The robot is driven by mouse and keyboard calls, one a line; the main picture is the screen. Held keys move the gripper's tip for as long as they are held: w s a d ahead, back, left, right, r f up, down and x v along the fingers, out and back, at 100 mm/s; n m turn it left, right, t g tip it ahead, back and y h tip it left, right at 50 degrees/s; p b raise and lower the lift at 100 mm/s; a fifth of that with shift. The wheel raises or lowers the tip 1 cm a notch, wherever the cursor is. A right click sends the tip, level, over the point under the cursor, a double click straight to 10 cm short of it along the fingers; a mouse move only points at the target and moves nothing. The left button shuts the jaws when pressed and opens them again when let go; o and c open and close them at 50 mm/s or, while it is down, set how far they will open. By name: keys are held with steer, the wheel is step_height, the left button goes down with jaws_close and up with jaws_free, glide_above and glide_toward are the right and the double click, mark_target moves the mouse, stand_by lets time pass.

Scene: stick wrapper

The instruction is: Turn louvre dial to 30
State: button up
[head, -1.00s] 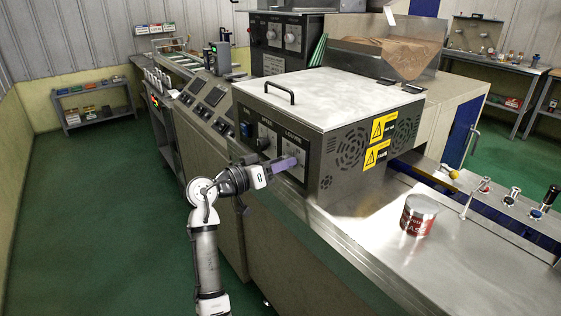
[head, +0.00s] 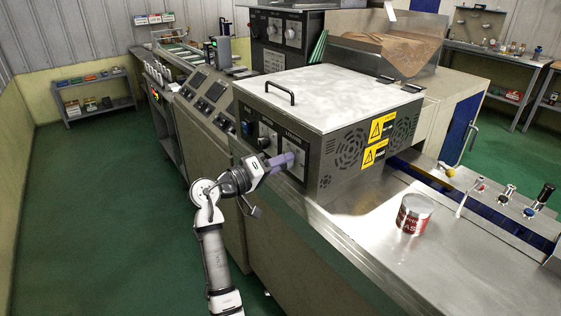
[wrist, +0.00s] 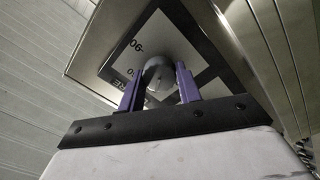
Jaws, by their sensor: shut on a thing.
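The louvre dial (wrist: 158,74) is a round grey knob on a pale plate with dark markings, of which "90" and the letters "RE" can be read. The plate (wrist: 150,38) looks tilted in the wrist view. My gripper (wrist: 158,82) has purple fingers, one on each side of the dial, and is shut on it. In the head view my gripper (head: 283,160) reaches the right-hand panel on the front of the metal box (head: 340,98), under the label "LOUVRE". The dial is hidden behind my fingers there, and its setting cannot be read.
A second dial (head: 264,143) sits on the panel to the left. A red and white can (head: 415,214) stands on the steel counter (head: 360,235). Levers with coloured knobs (head: 507,192) stand at the right. The green floor (head: 95,210) at left is clear.

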stand_by(0.3)
steer(key=o, duration=1)
steer(key=b+v, duration=0.4)
steer(key=v, duration=0.9)
steer(key=shift+s+a+b, duration=0.3)
steer(key=shift+r, duration=0.1)
